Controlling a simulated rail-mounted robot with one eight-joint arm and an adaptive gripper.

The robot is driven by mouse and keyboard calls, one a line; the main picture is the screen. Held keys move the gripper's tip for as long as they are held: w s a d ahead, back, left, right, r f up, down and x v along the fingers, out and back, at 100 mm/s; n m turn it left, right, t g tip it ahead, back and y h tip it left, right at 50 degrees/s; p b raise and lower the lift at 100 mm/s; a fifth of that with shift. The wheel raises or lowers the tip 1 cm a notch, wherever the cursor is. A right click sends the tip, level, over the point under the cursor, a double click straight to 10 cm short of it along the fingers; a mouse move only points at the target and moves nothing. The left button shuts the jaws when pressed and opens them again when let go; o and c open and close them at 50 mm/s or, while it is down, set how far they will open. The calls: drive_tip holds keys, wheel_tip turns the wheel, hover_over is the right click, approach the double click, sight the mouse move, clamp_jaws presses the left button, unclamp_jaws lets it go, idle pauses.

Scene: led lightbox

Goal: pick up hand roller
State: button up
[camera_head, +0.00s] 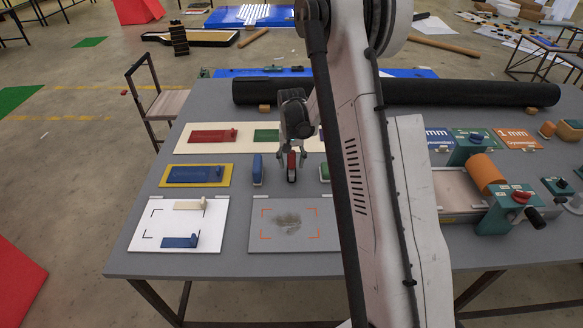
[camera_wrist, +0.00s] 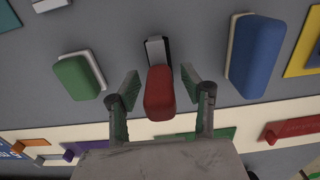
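The hand roller (camera_wrist: 159,95) has a rounded red handle and a grey-white end with a dark side. In the wrist view it lies between the two fingers of my gripper (camera_wrist: 160,84), with a gap on each side. My gripper is open and holds nothing. In the head view my gripper (camera_head: 292,148) is above the grey table, and the red hand roller (camera_head: 292,163) shows just under it, partly hidden by the fingers. I cannot tell how far the fingertips are above the table.
A blue block (camera_head: 258,169) and a green block (camera_head: 324,172) flank the roller. Behind is a cream board (camera_head: 222,149) with coloured pieces. In front lie a white sheet (camera_head: 160,215) and a grey plate (camera_head: 270,240). My arm hides part of the table's middle.

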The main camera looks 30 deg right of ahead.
clamp_jaws()
drive_tip(key=shift+r, duration=0.1)
drive_tip(key=shift+r, duration=0.45)
drive_tip(key=r, duration=0.1)
drive_tip(key=a+r+b, duration=0.1)
drive_tip(key=r, duration=0.1)
drive_tip(key=shift+s+r+b, duration=0.1)
drive_tip(key=shift+r+b, duration=0.1)
drive_tip(key=shift+b, duration=0.1)
drive_tip(key=s+a+r+b, duration=0.2)
drive_tip(key=a+r, duration=0.4)
drive_tip(key=a, duration=0.4)
drive_tip(key=shift+s+a+r, duration=0.15)
drive_tip(key=shift+s+r, duration=0.15)
drive_tip(key=shift+s, duration=0.1)
